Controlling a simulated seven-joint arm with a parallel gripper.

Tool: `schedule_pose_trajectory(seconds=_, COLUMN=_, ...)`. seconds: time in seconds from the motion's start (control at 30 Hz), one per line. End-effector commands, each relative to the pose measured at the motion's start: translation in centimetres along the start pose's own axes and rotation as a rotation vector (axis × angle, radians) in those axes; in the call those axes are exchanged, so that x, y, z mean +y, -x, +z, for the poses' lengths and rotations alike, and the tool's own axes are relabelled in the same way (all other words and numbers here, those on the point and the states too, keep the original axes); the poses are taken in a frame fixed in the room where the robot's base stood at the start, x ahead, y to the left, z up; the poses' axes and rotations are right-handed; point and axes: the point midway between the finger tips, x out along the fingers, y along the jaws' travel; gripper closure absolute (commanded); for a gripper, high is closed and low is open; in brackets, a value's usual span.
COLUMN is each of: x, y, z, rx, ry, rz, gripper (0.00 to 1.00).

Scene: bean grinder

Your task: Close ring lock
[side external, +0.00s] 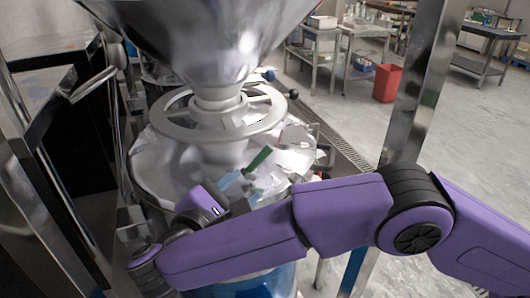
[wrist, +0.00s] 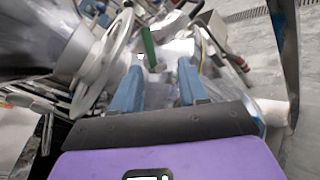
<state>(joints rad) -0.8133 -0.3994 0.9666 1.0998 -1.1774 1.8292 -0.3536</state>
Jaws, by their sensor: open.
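A green lever (side external: 258,158), seemingly the lock's handle, stands up at a slant over the silver lid (side external: 155,165). In the wrist view the green lever (wrist: 149,48) is just beyond my fingertips, nearer the left finger. My gripper (side external: 241,187) has light blue fingers and is over the front of the lid; it also shows in the wrist view (wrist: 160,66). The fingers are apart, with nothing clearly held between them. I cannot tell whether a finger touches the lever. The lever's base and the lock's ring are not clear.
A white spoked wheel (side external: 163,124) surrounds the neck under a large metal hopper (side external: 205,40). A steel post (side external: 418,85) stands at the right and dark cabinets at the left. A red bin (side external: 387,83) is on the far floor.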

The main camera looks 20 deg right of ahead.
Motion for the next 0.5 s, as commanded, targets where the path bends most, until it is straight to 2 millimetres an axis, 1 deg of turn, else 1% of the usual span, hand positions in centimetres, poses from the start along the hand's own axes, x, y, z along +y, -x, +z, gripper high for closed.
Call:
schedule_pose_trajectory(seconds=0.03, x=0.0, y=1.1, z=-0.8, rx=-0.039, ry=0.004, rz=0.032, gripper=0.57)
schedule_pose_trajectory(seconds=0.1, x=0.1, y=2.2, z=-1.3, rx=-0.086, ry=0.002, rz=0.069, gripper=0.57)
schedule_pose_trajectory(seconds=0.23, x=0.0, y=3.5, z=-1.9, rx=-0.144, ry=-0.003, rz=0.11, gripper=0.57)
schedule_pose_trajectory(seconds=0.37, x=0.0, y=3.8, z=-2.0, rx=-0.166, ry=-0.006, rz=0.125, gripper=0.57)
schedule_pose_trajectory(seconds=0.5, x=0.2, y=2.7, z=-1.8, rx=-0.168, ry=-0.006, rz=0.125, gripper=0.57)
